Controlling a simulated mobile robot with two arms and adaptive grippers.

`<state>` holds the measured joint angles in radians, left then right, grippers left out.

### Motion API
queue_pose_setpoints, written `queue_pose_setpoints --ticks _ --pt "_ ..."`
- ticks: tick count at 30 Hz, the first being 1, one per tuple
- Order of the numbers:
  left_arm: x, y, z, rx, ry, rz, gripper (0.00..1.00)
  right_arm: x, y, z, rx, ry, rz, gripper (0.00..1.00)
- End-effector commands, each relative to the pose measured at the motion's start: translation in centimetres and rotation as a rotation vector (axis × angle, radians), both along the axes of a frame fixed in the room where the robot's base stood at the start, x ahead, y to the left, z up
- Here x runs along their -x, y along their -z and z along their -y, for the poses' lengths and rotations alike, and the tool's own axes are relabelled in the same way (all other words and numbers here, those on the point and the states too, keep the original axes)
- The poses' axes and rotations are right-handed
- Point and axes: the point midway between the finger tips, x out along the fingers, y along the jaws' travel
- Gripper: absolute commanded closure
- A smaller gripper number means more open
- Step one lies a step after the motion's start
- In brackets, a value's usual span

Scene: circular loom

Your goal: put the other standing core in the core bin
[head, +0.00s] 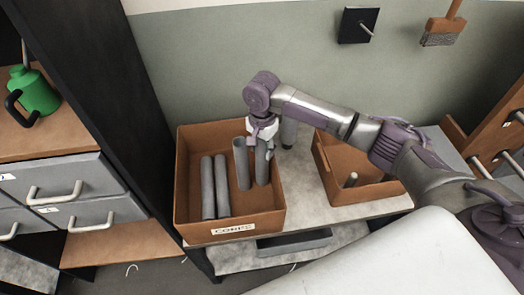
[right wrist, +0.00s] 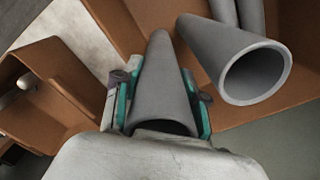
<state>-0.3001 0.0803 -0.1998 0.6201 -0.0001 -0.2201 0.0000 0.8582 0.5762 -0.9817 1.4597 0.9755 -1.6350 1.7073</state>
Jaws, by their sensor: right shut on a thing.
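The core bin (head: 234,229) is an open brown box labelled "CORES" on the table. Two grey cores (head: 208,187) lean side by side at its left, and another grey core (head: 241,163) stands upright near its middle. My right gripper (head: 264,138) is above the bin's right part, shut on a grey core (head: 262,166) that points down into the bin. In the right wrist view the held core (right wrist: 160,85) sits between the fingers, close to another core's open end (right wrist: 256,74). I cannot tell whether its lower end touches the bin floor. My left gripper is not in view.
A second brown box (head: 335,165) with a peg is to the right, under my arm. Drawers and a green can (head: 34,92) are at left.

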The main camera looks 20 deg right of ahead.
Motion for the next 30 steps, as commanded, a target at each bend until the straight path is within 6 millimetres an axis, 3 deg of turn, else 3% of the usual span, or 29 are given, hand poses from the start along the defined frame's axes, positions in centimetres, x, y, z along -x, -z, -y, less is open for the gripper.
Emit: queue_pose_setpoints --ticks 4,15,16,20,30 --pt "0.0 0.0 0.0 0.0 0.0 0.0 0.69 0.0 1.6 0.0 -0.001 0.0 0.002 1.0" --pt "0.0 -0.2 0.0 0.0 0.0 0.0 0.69 0.0 1.9 0.0 -0.001 0.0 0.0 1.0" --pt "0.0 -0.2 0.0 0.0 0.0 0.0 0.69 0.0 2.0 0.0 -0.001 0.0 -0.001 0.57" --pt "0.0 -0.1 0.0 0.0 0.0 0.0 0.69 0.0 2.0 0.0 -0.001 0.0 0.001 0.35" --pt "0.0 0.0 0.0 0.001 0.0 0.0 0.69 -0.1 1.9 0.0 -0.001 0.0 0.003 0.33"
